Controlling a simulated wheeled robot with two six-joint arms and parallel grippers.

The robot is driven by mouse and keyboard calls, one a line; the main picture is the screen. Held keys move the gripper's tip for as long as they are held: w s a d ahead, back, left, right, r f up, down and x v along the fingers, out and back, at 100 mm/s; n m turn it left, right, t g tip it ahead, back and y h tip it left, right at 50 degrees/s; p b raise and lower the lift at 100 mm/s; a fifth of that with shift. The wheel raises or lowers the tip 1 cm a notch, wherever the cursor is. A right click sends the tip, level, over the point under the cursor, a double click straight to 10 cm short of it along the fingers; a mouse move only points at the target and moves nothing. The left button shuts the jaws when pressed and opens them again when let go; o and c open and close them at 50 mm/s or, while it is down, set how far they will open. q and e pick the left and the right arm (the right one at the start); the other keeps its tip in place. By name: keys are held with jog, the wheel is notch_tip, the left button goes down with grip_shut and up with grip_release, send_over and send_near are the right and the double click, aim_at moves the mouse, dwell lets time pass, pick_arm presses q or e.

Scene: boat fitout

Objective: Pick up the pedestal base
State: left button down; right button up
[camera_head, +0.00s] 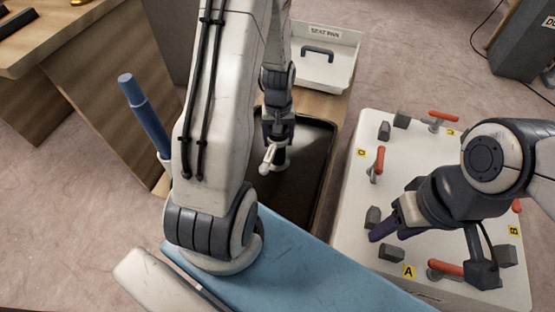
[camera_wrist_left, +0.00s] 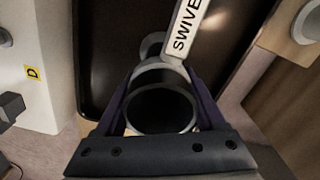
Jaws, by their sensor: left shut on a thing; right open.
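My left gripper (camera_head: 276,148) is over the dark tray (camera_head: 318,150). It is shut on a grey hollow tube (camera_wrist_left: 160,108), whose open round end shows between the fingers in the left wrist view. A white strip (camera_wrist_left: 187,30) lettered "SWIVE" runs up from the tube's rim; whether it is part of the tube is unclear. In the head view a small whitish part (camera_head: 267,160) shows by the fingertips. I cannot tell for certain whether the tube is the pedestal base, or whether it touches the tray. My right gripper (camera_head: 382,231) is open, low over the white board.
The white board (camera_head: 345,235) carries red-handled clamps (camera_head: 377,163), dark blocks (camera_head: 390,254) and yellow letter tags. A white bin (camera_head: 340,70) marked "SEAT PAN" stands behind the tray. A blue panel (camera_head: 300,270) lies in front. A wooden table (camera_head: 60,45) stands at left.

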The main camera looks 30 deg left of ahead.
pick_arm(q)
jog(key=shift+r, duration=0.1)
notch_tip(320, 180, up, 10)
jog(key=p, duration=0.5)
